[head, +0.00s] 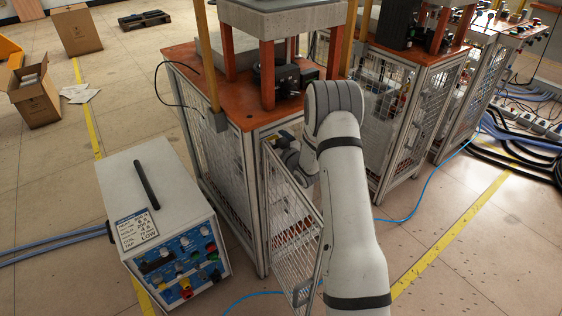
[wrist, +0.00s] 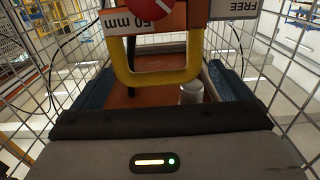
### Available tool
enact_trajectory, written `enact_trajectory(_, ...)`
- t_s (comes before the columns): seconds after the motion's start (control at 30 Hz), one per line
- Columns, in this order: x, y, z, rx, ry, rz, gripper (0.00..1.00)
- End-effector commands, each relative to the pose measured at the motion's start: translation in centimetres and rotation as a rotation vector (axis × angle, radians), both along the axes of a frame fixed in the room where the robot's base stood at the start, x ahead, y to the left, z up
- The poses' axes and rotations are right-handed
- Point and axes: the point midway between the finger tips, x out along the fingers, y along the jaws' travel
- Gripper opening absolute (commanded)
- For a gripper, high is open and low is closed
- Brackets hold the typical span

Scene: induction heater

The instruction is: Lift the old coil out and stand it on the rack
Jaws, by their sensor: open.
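I cannot pick out the rack.
Wire mesh stands close on both sides in the wrist view. A small grey cylinder (wrist: 191,94) stands beyond the handle. A "FREE" label (wrist: 235,8) is at top right. In the head view a white control box (head: 155,205) stands left of the door, and a blue cable (head: 420,195) crosses the floor.

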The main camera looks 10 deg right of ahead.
Motion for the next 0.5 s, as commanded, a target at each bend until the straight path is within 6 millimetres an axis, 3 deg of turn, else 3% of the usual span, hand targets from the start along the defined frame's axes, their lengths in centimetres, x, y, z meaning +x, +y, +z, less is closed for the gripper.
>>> enact_trajectory(0.3, 0.53, 0.13, 0.01, 0.001, 0.001, -0.002, 0.96)
enact_trajectory(0.5, 0.51, 0.12, 0.01, 0.001, 0.001, -0.002, 0.80)
